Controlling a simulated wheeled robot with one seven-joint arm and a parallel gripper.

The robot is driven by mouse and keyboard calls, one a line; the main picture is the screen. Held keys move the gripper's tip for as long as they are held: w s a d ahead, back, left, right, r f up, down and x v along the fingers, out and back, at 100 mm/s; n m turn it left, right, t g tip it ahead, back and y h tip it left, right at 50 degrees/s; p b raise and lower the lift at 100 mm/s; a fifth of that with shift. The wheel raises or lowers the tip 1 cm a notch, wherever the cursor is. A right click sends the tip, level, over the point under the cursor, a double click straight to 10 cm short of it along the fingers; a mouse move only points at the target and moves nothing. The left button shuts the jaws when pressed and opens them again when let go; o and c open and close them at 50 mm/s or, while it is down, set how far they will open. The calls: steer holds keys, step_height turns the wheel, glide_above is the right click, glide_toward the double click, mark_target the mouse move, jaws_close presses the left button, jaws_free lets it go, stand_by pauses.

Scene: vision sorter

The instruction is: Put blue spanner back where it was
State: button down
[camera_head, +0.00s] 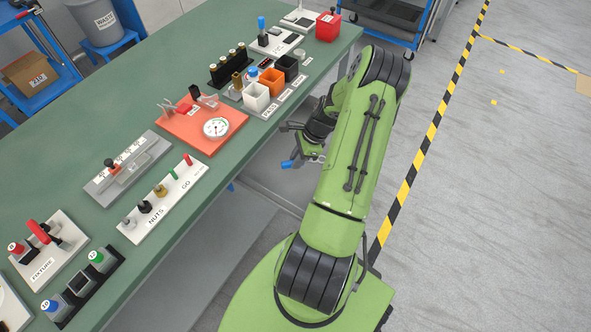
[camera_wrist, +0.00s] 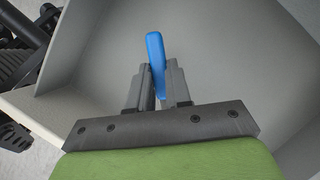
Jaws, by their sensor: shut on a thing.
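The blue spanner (camera_wrist: 155,52) is between the two dark fingers of my gripper (camera_wrist: 158,85) in the wrist view. Its blue end sticks out past the fingertips; the rest is hidden by the fingers. In the head view, the blue piece (camera_head: 288,164) shows at my gripper (camera_head: 305,158), beside the table's right edge and apart from the tabletop. My gripper is shut on it.
The green table (camera_head: 95,160) runs along the left. It bears a white nuts board (camera_head: 150,215), a grey fixture (camera_head: 130,172), an orange board with a dial (camera_head: 190,130), and small white, orange and black bins (camera_head: 257,97). Open floor (camera_head: 480,220) lies to the right.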

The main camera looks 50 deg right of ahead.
mark_target(297, 173)
step_height(297, 173, down, 5)
steer(key=shift+w+b, duration=0.15)
steer(key=shift+b, duration=0.5)
steer(key=shift+r, duration=0.1)
